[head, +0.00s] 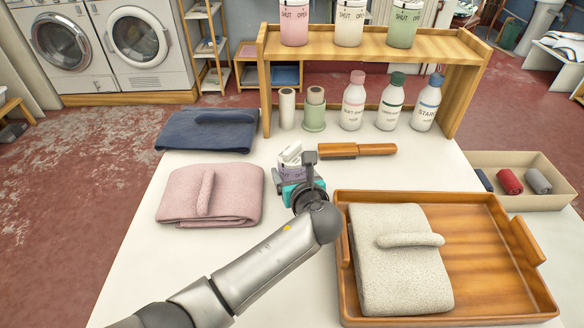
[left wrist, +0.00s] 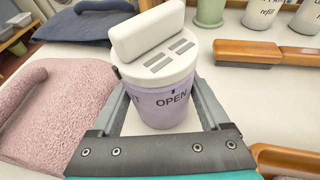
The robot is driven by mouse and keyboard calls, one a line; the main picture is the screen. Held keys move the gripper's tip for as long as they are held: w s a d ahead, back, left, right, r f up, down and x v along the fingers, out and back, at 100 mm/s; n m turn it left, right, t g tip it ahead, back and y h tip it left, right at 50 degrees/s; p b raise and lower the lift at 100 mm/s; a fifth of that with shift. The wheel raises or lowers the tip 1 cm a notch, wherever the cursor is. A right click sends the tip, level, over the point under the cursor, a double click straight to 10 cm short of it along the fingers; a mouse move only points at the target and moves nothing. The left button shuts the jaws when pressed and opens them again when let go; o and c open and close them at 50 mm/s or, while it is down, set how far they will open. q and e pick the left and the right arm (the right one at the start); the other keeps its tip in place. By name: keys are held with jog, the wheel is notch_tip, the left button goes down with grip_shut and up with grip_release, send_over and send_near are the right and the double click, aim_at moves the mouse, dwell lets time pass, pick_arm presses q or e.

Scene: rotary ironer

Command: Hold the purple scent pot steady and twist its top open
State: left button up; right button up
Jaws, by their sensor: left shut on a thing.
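The purple scent pot (head: 291,171) stands upright on the white table in the head view, partly hidden by my left gripper (head: 296,184). It also shows in the left wrist view (left wrist: 163,112), with dark "OPEN" lettering on its side. Its white top (left wrist: 160,62) has slots and a raised bar across it; a short dark mark sits above "OPEN". My left gripper (left wrist: 160,105) is shut on the pot's body, one finger on each side, below the top. Nothing is touching the top. My right gripper is in neither view.
A folded pink towel (head: 190,197) and a navy one (head: 190,135) lie left of the pot. A wood-handled brush (head: 375,150) lies behind right. A wooden tray (head: 500,295) holds a beige towel (head: 385,275). A shelf (head: 370,45) carries three similar pots, with bottles below.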

pick_arm(q)
jog(key=shift+f, duration=0.15)
dwell(0.4)
jog(key=o, duration=1.2)
jog(key=shift+r+p, duration=0.3)
jog(key=shift+p, duration=0.45)
jog(key=c, duration=1.3)
jog(key=shift+c, duration=0.2)
